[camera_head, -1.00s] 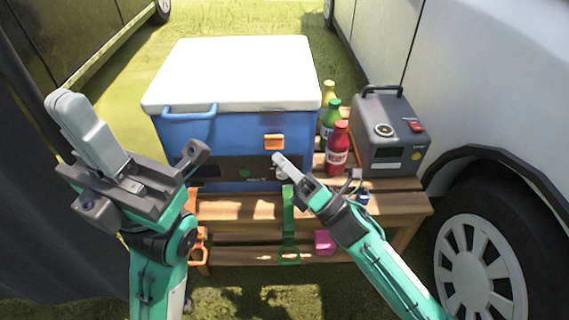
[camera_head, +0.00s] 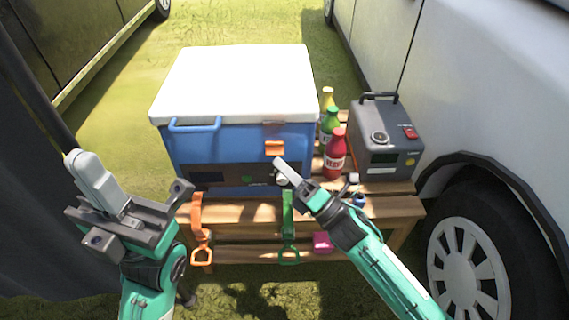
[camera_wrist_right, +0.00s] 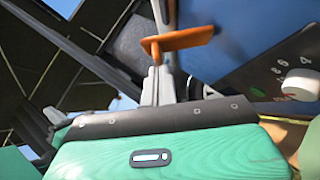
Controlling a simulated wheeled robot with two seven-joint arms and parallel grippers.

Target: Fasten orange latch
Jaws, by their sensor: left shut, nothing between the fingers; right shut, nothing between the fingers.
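A blue cooler (camera_head: 225,150) with a white lid (camera_head: 235,82) stands on a wooden bench. The lid is down. The orange latch (camera_head: 274,148) is on the upper right of its front. In the right wrist view the latch (camera_wrist_right: 182,41) sticks out from the blue front, across the tips of my fingers. My right gripper (camera_head: 278,163) is shut and empty, its tips just below the latch; I cannot tell whether they touch it. It also shows in the wrist view (camera_wrist_right: 158,82). My left gripper (camera_head: 74,158) is shut and empty, left of the cooler.
Red (camera_head: 336,155), green (camera_head: 329,124) and yellow bottles stand right of the cooler, beside a grey power box (camera_head: 387,140). A white knob (camera_wrist_right: 301,84) is below the latch. Orange (camera_head: 199,228) and green straps hang at the bench (camera_head: 400,205). Vehicles flank both sides.

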